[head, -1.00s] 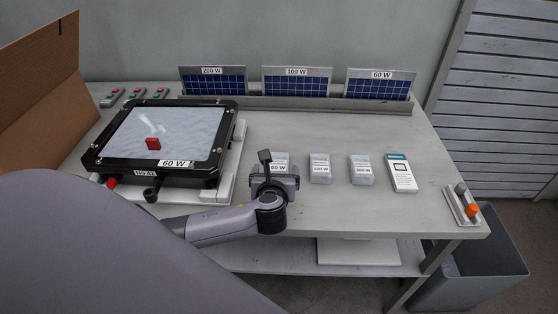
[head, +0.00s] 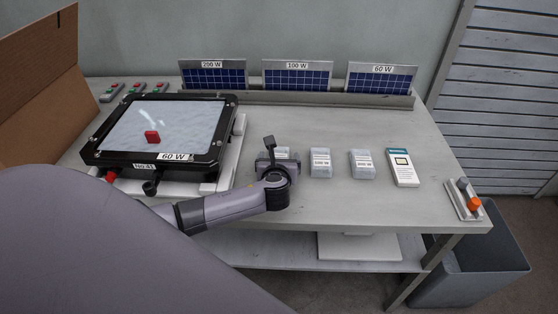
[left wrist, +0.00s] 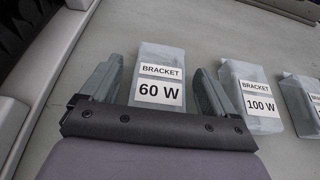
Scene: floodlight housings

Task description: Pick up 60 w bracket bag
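The 60 W bracket bag (left wrist: 160,78) is a clear bag with a white label, lying on the table. It shows in the left wrist view between the two fingers of my left gripper (left wrist: 157,85), which is open. In the head view the bag (head: 282,152) is mostly hidden behind my left gripper (head: 272,150). Whether the fingers touch the bag cannot be told. The 100 W bracket bag (left wrist: 258,95) lies just right of the right finger; it also shows in the head view (head: 320,163). My right gripper is not in view.
A third bag (head: 362,164) and a white boxed item (head: 402,168) lie further right. A floodlight housing (head: 105,150) marked 60 W sits left. Solar panels (head: 298,76) stand along the back. A grey bin (head: 500,270) is at the right. The table's front strip is clear.

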